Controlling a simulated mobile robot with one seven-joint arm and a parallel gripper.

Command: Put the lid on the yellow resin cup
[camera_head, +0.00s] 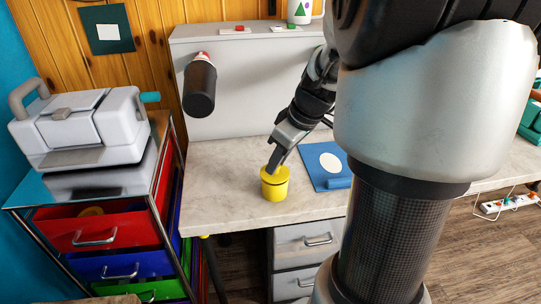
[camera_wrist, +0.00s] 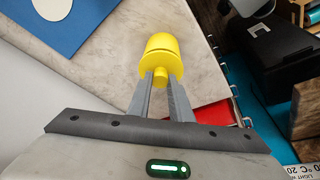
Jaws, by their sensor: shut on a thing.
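The yellow resin cup (camera_head: 274,188) stands upright near the front edge of the worktop. Its yellow lid (camera_wrist: 159,62) is at the cup's mouth, in line with it, and a thin dark line shows between lid and cup (camera_wrist: 164,40) in the wrist view. I cannot tell whether the lid is fully seated. My gripper (camera_wrist: 160,75) is shut on the lid's small yellow knob, with one finger on each side. In the head view my gripper (camera_head: 272,170) reaches down to the lid from above and hides part of its top.
A blue mat (camera_head: 312,174) with a white oval lies right of the cup. The pale worktop (camera_head: 220,185) is clear left of it. A grey machine (camera_head: 85,130) stands on a drawer cart at left, its red drawer (camera_head: 98,228) open. A black cylinder (camera_head: 199,88) is at the back panel.

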